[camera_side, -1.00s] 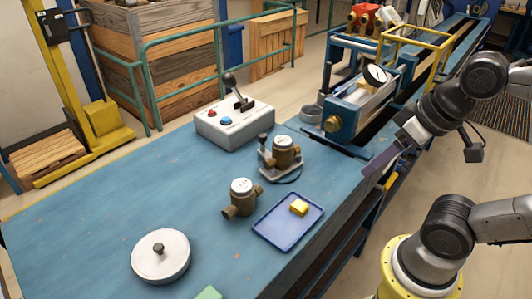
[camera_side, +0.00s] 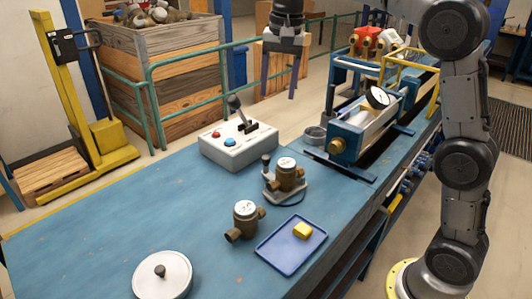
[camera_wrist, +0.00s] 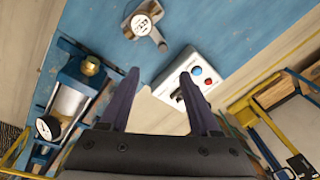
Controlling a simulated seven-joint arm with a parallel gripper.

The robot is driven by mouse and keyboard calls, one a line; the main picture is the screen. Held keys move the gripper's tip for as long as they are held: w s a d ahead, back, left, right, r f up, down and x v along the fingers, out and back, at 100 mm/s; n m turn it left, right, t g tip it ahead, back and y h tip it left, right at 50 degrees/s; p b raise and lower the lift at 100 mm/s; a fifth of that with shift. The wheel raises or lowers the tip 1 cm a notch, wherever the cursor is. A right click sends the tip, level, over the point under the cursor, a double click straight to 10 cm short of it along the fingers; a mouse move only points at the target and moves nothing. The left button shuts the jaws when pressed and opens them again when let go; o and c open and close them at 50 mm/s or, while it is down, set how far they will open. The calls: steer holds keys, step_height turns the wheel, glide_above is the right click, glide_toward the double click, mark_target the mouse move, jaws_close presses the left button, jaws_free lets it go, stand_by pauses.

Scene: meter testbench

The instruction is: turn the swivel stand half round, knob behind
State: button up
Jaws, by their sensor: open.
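The swivel stand (camera_side: 288,193) appears to be the small grey base carrying a brass meter (camera_side: 289,177) with a white dial, on the blue bench. Its dark knob (camera_side: 265,158) stands on a post at the far-left side in the side view. In the wrist view the meter (camera_wrist: 141,23) shows at the top, with the knob (camera_wrist: 163,47) below right of it. My gripper (camera_side: 278,95) hangs open and empty, fingers down, high above and apart from the stand. Its fingers (camera_wrist: 158,73) show wide apart in the wrist view.
A control box (camera_side: 238,147) with a lever stands left of the stand. A loose brass meter (camera_side: 245,220), a blue tray (camera_side: 280,258) with a yellow block (camera_side: 302,230), and a round knobbed disc (camera_side: 162,285) lie nearer. A blue test rig (camera_side: 350,135) stands right. The bench's left is clear.

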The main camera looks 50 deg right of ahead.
steer(key=g, duration=0.1)
glide_toward(266, 157)
steer(key=f, duration=0.8)
steer(key=shift+w+f, duration=0.2)
steer(key=shift+f, duration=0.15)
jaws_close()
stand_by(1.0)
